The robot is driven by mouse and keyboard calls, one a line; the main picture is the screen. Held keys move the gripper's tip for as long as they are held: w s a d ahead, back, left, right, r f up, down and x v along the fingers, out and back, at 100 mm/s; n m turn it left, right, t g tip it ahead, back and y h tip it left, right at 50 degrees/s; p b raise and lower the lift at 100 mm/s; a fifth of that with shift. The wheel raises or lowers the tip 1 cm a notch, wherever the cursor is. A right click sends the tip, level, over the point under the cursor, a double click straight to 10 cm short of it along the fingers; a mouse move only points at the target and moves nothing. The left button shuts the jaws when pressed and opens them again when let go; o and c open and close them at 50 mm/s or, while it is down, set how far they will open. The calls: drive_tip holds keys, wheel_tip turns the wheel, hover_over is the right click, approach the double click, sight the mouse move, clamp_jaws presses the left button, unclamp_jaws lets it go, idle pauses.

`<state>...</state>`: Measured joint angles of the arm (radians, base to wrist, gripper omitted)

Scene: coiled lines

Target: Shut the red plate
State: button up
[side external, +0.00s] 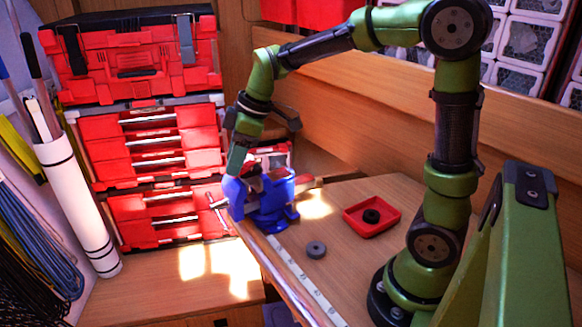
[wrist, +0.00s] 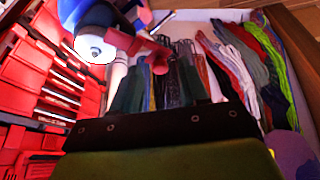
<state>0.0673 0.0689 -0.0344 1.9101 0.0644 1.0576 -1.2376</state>
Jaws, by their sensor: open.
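My gripper (side external: 240,162) points down at the blue vise (side external: 262,197) on the bench corner, close above its left part. I cannot tell if they touch. In the wrist view my gripper (wrist: 160,88) has its two dark green fingers apart, with nothing clearly held between them. The vise (wrist: 88,18) shows at the upper left there, with a dark red part (wrist: 157,55) by the fingers. No one thing stands out as the red plate. A shallow red square tray (side external: 358,228) holding a black ring (side external: 371,216) lies right of the vise.
A grey ring (side external: 316,249) lies on the wooden bench (side external: 340,285) in front of the tray. Red drawer boxes (side external: 155,150) are stacked at the left. A white tube (side external: 75,205) and hanging coiled lines (side external: 45,235) stand farther left. The bench is clear around the ring.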

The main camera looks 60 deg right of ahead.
clamp_jaws()
idle(0.3)
